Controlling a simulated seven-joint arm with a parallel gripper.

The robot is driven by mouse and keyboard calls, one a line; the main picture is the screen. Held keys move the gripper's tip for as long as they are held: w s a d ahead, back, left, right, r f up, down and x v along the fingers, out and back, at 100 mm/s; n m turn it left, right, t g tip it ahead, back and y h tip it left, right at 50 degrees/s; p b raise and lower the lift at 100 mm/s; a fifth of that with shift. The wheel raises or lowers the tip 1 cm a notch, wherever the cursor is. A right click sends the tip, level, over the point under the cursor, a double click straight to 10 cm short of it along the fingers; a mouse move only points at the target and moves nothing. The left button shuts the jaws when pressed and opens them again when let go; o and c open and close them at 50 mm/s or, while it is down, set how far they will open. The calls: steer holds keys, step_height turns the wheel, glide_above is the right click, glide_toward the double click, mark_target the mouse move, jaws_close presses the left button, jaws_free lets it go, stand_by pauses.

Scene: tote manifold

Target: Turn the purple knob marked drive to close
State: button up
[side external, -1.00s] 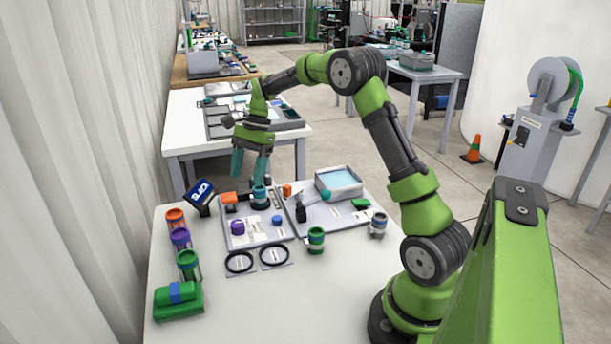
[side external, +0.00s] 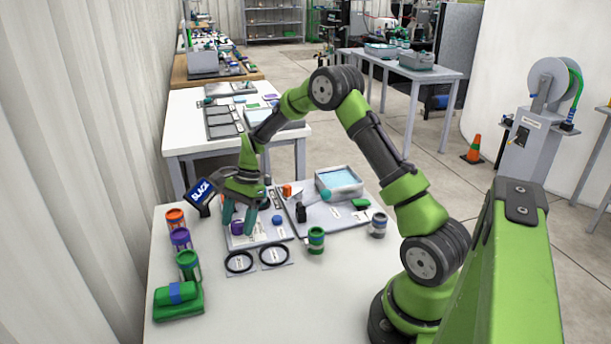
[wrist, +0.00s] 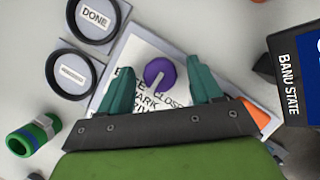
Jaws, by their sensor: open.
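The purple knob (wrist: 159,73) sits on a white panel (wrist: 140,50) with printed words, of which "PARK" and "CLOSE" can be partly read. A pale pointer line on the knob points down in the wrist view. My gripper (wrist: 160,80) is open, with one teal finger on each side of the knob and apart from it. In the side view the knob (side external: 237,227) shows between the fingers of my gripper (side external: 238,222), low over the panel. How far the fingertips are above the panel is hard to tell.
Two black rings (side external: 256,258) lie in front of the panel. A blue knob (side external: 277,219) is to its right. Several banded jars, one green (side external: 316,239), stand around on the table.

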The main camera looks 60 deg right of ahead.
steer(key=shift+c, duration=0.4)
steer(key=c, duration=1)
steer(key=shift+o, duration=0.2)
steer(key=shift+n, duration=0.3)
steer(key=n+g, duration=0.1)
steer(key=n, duration=0.3)
steer(key=shift+w+g, duration=0.2)
steer(key=shift+g, duration=0.2)
steer(key=n, duration=0.2)
steer(key=n+g+h, duration=0.1)
steer(key=n, duration=0.2)
steer(key=shift+r+g, duration=0.1)
steer(key=shift+g, duration=0.2)
steer(key=shift+w+n, duration=0.1)
steer(key=shift+n, duration=0.2)
steer(key=o, duration=1)
